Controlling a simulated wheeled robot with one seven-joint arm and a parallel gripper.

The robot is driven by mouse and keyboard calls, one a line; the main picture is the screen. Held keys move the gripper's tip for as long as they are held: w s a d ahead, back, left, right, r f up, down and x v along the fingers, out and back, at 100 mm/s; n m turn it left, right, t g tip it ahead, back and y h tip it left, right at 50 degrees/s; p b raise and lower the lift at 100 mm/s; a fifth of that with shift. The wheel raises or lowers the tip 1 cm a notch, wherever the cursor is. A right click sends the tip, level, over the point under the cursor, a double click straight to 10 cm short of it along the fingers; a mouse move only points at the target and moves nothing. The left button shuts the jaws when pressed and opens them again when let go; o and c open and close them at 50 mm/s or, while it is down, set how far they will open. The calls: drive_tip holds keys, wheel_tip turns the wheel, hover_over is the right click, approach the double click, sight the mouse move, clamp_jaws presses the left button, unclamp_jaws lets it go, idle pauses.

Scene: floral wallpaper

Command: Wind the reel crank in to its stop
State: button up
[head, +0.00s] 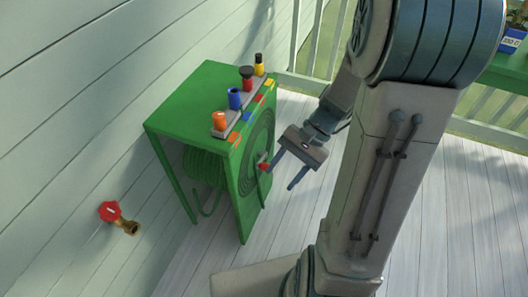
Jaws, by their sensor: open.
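The hose reel (196,92) is a green cabinet against the wall, with a coiled green hose (203,168) inside its open side. The crank (263,166) is on the cabinet's right face, where a small red grip shows; most of its arm is hard to make out. My gripper (281,178) is open beside that face, with its two blue-grey fingers apart. The tip of the left finger appears close to the red grip. I cannot tell whether they touch. Nothing shows between the fingers.
A grey rack (245,118) on the cabinet top holds orange, blue, dark red and yellow nozzles. A brass tap with a red handle (109,211) sticks out of the plank wall at left. A railing (312,40) stands behind. The pale deck (470,220) is clear at right.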

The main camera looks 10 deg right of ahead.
drive_tip(key=w+d+f+m+t+y+b, duration=0.2)
drive_tip(key=w+d+f+m+t, duration=0.15)
drive_tip(key=f+m, duration=0.3)
drive_tip(key=w+d+f+m+t+y+b, duration=0.25)
drive_tip(key=d+f+m+t, duration=0.2)
drive_tip(key=f, duration=0.35)
drive_tip(key=w+d+f+m+t+y+b, duration=0.2)
drive_tip(key=w+d+f+m+t, duration=0.1)
drive_tip(key=f+m+t, duration=0.3)
drive_tip(key=shift+m+g, duration=0.3)
drive_tip(key=b+x, duration=0.2)
drive_tip(key=x, duration=1)
drive_tip(key=shift+w+a+f, duration=0.1)
drive_tip(key=shift+a+f, duration=0.05)
drive_tip(key=shift+a, duration=0.1)
clamp_jaws()
